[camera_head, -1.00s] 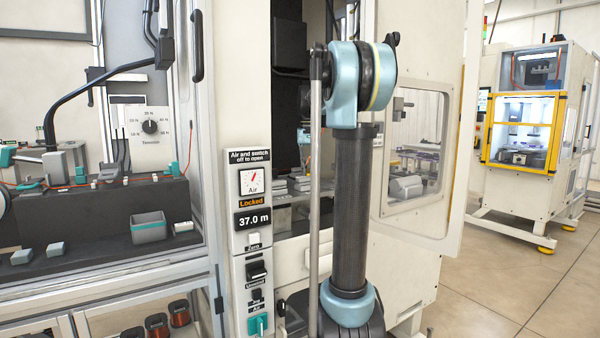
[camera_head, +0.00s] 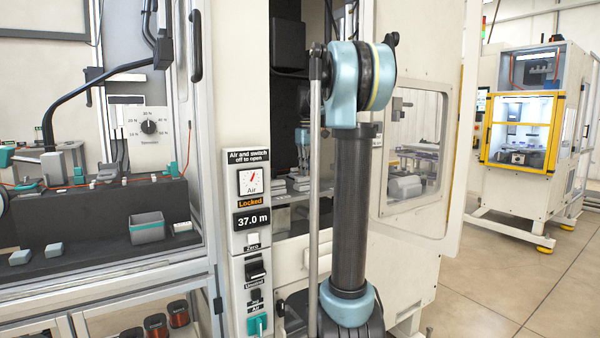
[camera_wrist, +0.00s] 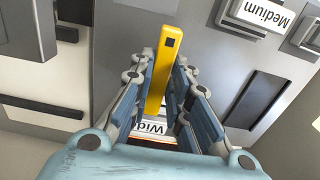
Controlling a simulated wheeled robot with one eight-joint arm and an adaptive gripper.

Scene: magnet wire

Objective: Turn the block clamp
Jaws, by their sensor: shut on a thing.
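A yellow bar (camera_wrist: 159,75), which looks like the block clamp, stands between my fingers in the wrist view. It has a small dark square near its far end. My gripper (camera_wrist: 164,68) is shut on the bar, with one blue-grey finger on each side. Under the bar is a block with a label (camera_wrist: 152,127) that reads "Wide" as far as it shows; my fingers and palm hide the rest. In the head view my gripper (camera_head: 303,148) shows small inside the dark machine opening, partly behind my arm. The yellow bar cannot be made out there.
A block labelled "Medium" (camera_wrist: 262,14) lies at upper right in the wrist view. A grey plate with a dark slot (camera_wrist: 257,103) is right of my gripper. The control panel (camera_head: 253,220) and the open windowed door (camera_head: 418,150) flank the machine opening.

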